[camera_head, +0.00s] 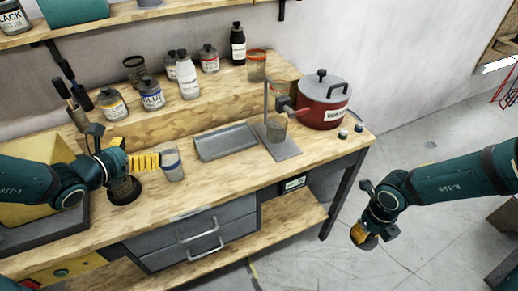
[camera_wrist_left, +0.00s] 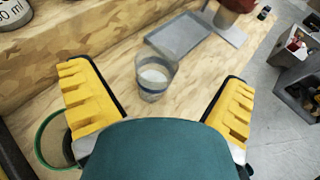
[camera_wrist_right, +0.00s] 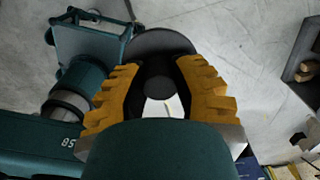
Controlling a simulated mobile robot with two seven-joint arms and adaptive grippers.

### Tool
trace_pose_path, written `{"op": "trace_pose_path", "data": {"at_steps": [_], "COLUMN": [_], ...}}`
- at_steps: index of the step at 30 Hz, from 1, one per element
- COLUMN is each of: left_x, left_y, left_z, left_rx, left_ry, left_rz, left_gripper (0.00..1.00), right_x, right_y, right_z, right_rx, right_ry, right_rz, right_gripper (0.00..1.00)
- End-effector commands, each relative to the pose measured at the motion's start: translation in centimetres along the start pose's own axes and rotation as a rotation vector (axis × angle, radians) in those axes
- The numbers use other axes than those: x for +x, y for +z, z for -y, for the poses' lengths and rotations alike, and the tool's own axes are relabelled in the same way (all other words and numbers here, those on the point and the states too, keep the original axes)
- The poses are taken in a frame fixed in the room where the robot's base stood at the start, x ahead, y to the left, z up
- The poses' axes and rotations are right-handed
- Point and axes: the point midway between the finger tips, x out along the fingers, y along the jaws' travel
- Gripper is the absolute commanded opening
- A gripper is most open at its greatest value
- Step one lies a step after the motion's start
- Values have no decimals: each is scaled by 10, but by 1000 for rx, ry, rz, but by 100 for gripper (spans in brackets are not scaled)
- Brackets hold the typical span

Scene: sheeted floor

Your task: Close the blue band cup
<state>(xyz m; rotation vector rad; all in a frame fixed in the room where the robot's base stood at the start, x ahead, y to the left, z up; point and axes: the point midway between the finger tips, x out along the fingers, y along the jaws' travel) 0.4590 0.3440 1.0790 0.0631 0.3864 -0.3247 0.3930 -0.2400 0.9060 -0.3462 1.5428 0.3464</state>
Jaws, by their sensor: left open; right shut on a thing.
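The blue band cup (camera_head: 172,166) is a clear cup standing upright on the wooden bench, with pale contents. In the left wrist view the cup (camera_wrist_left: 153,78) shows its blue band, with an open top. My left gripper (camera_head: 156,161) is open beside the cup, its yellow fingers pointing at it, one on each side in the wrist view. My right gripper (camera_head: 363,234) is off the bench's right end, over the floor. It is shut on the knob of a dark round lid (camera_wrist_right: 150,41). The lid is mostly hidden by the fingers in the head view.
A grey tray (camera_head: 226,142) lies right of the cup. A stand with a plate (camera_head: 284,151) and a red pot (camera_head: 323,104) are farther right. Several bottles, including one labelled BLUE (camera_head: 151,96), stand on the raised shelf behind. A dark round container (camera_head: 123,191) is near the left arm.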

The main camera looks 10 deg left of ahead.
Motion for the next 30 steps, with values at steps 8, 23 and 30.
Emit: {"op": "trace_pose_path", "data": {"at_steps": [8,23,30], "left_x": [3,38,44], "left_y": [-8,-77,-75], "left_z": [0,1,0], "left_rx": [-2,2,4], "left_ry": [-2,-4,-2], "left_rz": [-3,-1,-3], "left_gripper": [100,100,100], "right_x": [3,34,34], "right_y": [0,0,0], "right_z": [0,0,0], "right_rx": [-2,-3,-3], "right_ry": [0,0,0], "right_rz": [0,0,0], "right_gripper": [9,9,9]}}
